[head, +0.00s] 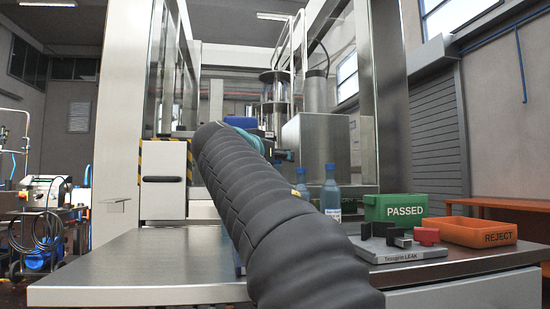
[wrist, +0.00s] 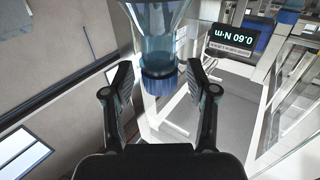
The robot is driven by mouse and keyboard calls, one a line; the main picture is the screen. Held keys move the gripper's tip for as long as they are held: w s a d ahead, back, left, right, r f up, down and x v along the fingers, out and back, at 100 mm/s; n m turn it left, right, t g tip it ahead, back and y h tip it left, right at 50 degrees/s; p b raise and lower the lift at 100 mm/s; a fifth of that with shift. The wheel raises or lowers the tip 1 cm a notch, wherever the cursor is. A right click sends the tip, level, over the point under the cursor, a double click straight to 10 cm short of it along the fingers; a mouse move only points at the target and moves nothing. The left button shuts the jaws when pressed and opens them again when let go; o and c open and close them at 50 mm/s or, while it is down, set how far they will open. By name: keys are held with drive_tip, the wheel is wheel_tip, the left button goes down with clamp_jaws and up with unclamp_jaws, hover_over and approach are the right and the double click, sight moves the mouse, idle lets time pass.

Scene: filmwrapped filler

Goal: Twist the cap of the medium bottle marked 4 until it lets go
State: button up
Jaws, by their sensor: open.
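In the wrist view, a clear light-blue bottle (wrist: 158,18) with a ribbed blue cap (wrist: 158,84) appears upside down at the top middle. No number shows on it, so I cannot tell whether it is marked 4. My gripper (wrist: 159,77) is open, with one finger left and one right of the cap. Gaps show between both fingers and the cap, and the cap looks seated on the bottle neck.
Another blue-capped bottle (head: 330,190) stands right of my arm on the steel bench (head: 130,262). Beside it are a green PASSED bin (head: 392,209), a grey Torqgrip LEAK plate (head: 400,252) and an orange REJECT tray (head: 480,233). A display (wrist: 236,38) reads 0.60 N·m, upside down.

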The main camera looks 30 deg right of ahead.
drive_tip(key=shift+a, duration=0.1)
drive_tip(key=v, duration=1.2)
drive_tip(key=shift+s, duration=0.15)
